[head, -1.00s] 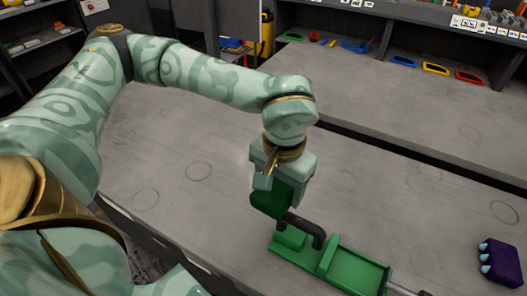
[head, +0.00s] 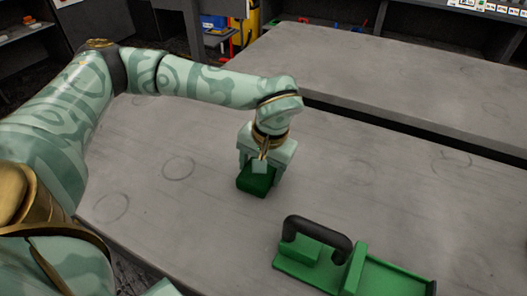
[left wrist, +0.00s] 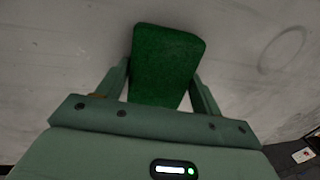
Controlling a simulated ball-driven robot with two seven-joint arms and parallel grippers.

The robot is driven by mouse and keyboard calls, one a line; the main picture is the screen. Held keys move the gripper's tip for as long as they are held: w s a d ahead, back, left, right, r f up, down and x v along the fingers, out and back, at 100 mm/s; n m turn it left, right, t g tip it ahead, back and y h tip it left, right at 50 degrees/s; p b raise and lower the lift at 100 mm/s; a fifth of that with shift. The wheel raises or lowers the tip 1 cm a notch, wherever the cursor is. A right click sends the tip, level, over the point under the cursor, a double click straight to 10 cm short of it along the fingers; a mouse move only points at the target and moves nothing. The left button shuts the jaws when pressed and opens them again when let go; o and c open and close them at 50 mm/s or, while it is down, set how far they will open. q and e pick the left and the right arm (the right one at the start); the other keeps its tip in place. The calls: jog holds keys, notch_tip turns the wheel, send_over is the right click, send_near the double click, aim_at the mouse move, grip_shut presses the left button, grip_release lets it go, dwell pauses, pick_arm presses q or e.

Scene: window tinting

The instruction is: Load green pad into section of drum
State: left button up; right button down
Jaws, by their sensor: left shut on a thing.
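The green pad (head: 256,184) is a dark green block. My left gripper (head: 262,168) is shut on it, low over the grey table; I cannot tell whether the pad touches the table. In the left wrist view the pad (left wrist: 167,65) stands out between the two fingers of the left gripper (left wrist: 165,90). A bright green tray-like fixture (head: 318,262) with a black arched handle (head: 318,232) lies at the lower right of the pad, apart from it. No drum that I can make out is in view. My right gripper is not in view.
The grey table (head: 190,215) is bare around the pad, with faint ring marks. A second grey table (head: 390,75) stands behind it across a dark gap. Shelves with small coloured items line the back.

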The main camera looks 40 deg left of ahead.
pick_arm(q)
jog(key=shift+r, duration=0.1)
jog(key=o, duration=1.4)
jog(key=shift+s, duration=0.1)
